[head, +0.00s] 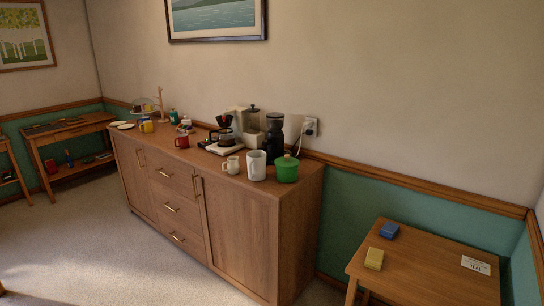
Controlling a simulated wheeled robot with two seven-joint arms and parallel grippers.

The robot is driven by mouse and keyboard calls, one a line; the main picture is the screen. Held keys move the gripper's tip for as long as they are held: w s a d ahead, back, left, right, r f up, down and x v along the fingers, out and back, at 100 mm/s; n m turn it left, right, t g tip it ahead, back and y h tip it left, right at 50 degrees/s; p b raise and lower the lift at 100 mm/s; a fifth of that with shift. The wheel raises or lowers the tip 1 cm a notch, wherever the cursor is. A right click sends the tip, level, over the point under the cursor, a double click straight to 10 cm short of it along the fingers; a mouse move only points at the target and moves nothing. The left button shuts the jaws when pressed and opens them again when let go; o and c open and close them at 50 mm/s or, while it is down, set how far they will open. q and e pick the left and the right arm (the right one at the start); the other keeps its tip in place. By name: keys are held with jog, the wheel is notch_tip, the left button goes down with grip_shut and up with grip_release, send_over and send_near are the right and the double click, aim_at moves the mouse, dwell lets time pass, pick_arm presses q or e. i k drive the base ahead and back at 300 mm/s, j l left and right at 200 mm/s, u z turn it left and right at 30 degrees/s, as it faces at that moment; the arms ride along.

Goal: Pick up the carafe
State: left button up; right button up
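The carafe (226,139) looks like a small dark glass pot. It sits on the pale base of a coffee maker (228,150) on top of the long wooden sideboard (240,206). A dark filter holder (224,121) is just above it. The carafe is small in the view, so its handle and contents are hard to make out. Neither of my grippers shows in the head view.
Near the carafe stand a red mug (181,142), a cream mug (231,165), a white canister (256,165), a green lidded pot (287,169) and a black grinder (274,136). A low wooden table (430,275) is at right. The floor (95,240) before the sideboard is clear.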

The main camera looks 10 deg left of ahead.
aim_at(226, 136)
jog(key=i+j+u, duration=0.2)
jog(key=i+u, duration=0.75)
jog(key=i+l+u, duration=0.15)
jog(key=i+u, duration=0.35)
jog(key=i+j+z, duration=0.1)
jog(key=i+z, duration=0.15)
jog(key=i, duration=1.15)
jog(key=i+l, duration=0.1)
jog(key=i, duration=0.2)
jog(key=i+l, duration=0.1)
jog(key=i, duration=0.2)
jog(key=u, duration=0.05)
